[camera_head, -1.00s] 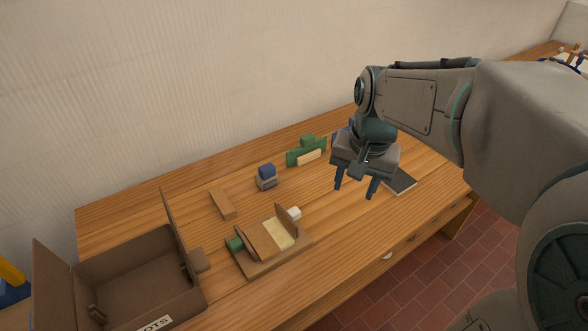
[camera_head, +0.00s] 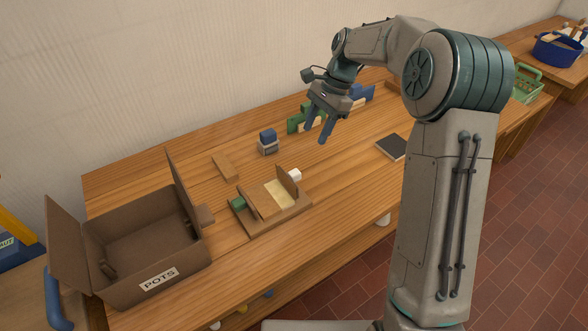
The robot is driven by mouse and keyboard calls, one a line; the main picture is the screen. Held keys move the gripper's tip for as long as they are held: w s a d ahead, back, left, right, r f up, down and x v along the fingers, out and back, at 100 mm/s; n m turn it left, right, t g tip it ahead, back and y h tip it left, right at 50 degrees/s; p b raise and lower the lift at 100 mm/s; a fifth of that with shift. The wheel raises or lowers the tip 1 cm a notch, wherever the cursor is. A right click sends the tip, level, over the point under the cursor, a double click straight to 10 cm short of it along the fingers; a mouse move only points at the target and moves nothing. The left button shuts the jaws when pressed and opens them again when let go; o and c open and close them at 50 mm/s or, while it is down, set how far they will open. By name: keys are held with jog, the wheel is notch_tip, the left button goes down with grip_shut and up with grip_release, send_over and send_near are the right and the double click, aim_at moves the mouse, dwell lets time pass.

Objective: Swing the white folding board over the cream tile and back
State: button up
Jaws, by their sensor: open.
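A wooden fixture (camera_head: 262,226) lies on the bench. The cream tile (camera_head: 279,191) sits on it, open to view from above. A brown board (camera_head: 254,202) stands slanted at the tile's left, and a small brown panel (camera_head: 288,181) stands up at its right. A white piece (camera_head: 295,175) shows behind that panel, and a green block (camera_head: 238,204) is at the fixture's left end. I see no clearly white folding board; these flaps look brown. My gripper (camera_head: 316,136) is open and empty, above the bench and behind the fixture to the right, touching nothing.
An open brown box (camera_head: 157,280) labelled POTS stands at the left. A blue-topped stamp (camera_head: 268,142), a wooden block (camera_head: 225,167) and green pieces (camera_head: 294,123) lie behind the fixture. A dark flat pad (camera_head: 392,147) lies right. Bench between fixture and pad is clear.

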aim_at(296, 172)
jog(key=x, duration=0.9)
jog(key=p+x, duration=0.1)
jog(key=x, duration=0.3)
jog(key=shift+a, duration=0.4)
